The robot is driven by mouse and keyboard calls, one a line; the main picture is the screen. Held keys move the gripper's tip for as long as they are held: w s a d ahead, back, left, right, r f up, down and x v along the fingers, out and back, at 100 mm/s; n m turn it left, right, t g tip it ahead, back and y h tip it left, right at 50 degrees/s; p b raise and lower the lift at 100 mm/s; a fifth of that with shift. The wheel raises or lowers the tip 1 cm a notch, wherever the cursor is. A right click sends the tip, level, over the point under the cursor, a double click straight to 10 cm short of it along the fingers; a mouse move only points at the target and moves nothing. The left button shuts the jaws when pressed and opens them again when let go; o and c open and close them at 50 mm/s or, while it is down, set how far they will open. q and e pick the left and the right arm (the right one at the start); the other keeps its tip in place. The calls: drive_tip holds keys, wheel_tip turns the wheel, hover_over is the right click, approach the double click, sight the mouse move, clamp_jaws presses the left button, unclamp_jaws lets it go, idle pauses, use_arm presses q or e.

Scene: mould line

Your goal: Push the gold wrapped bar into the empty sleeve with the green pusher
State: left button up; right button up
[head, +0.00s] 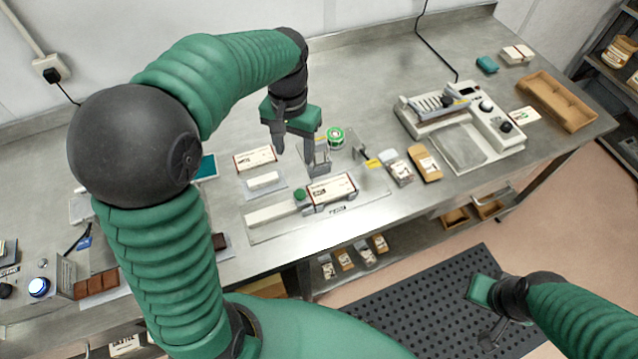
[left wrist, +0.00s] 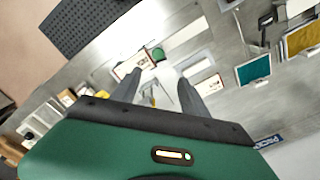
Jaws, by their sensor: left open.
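The green pusher (head: 300,193) is a round knob at the end of a pale rail on the fixture plate; it also shows in the left wrist view (left wrist: 158,54). A white sleeve with red edges (head: 332,188) lies right of it in the fixture. I cannot see into its end. I cannot make out a gold bar for certain; it may be hidden. My left gripper (head: 296,158) is open, above and behind the fixture, apart from the pusher; its fingers (left wrist: 160,80) show spread in the wrist view. My right gripper (head: 487,325) hangs over the floor mat, its jaws unclear.
A white bar (head: 263,180) lies on a mat behind the rail, near another red-edged sleeve (head: 255,158). A green round tin (head: 335,135) stands behind the fixture. Packets (head: 424,164) and a white machine (head: 460,125) stand right.

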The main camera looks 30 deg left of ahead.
use_arm(q)
hover_over(300, 193)
drive_tip(key=f, duration=0.8)
drive_tip(key=shift+d+f, duration=0.3)
drive_tip(key=f, duration=0.5)
drive_tip(key=a+f, duration=0.1)
drive_tip(key=f, duration=0.2)
drive_tip(key=shift+p, duration=0.4)
drive_tip(key=shift+d, duration=0.15)
drive_tip(key=shift+d+r, duration=0.1)
drive_tip(key=shift+d, duration=0.05)
drive_tip(key=c, duration=0.4)
clamp_jaws()
